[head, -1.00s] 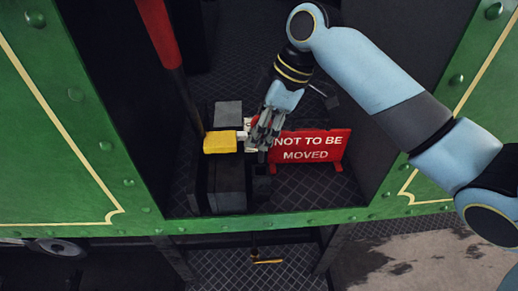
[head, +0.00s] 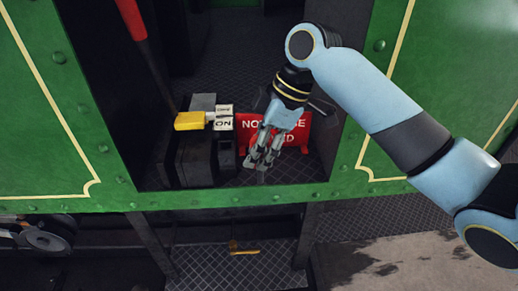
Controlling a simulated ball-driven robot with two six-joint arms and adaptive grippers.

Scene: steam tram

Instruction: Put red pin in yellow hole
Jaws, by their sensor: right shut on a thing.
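A yellow block (head: 189,121) sits at the foot of a dark lever with a red handle (head: 131,18), on top of a dark box. I cannot make out a hole in the block. No red pin shows clearly. My right gripper (head: 262,162) hangs fingers down in the doorway, to the right of and lower than the yellow block and apart from it. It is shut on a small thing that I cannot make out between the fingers. My left gripper is not in view.
White labels (head: 224,124), one reading ON, are beside the yellow block. A red sign (head: 303,132) stands behind my right gripper, which partly covers it. Green riveted walls (head: 410,110) flank the doorway. A small yellow item (head: 245,252) lies on the lower step.

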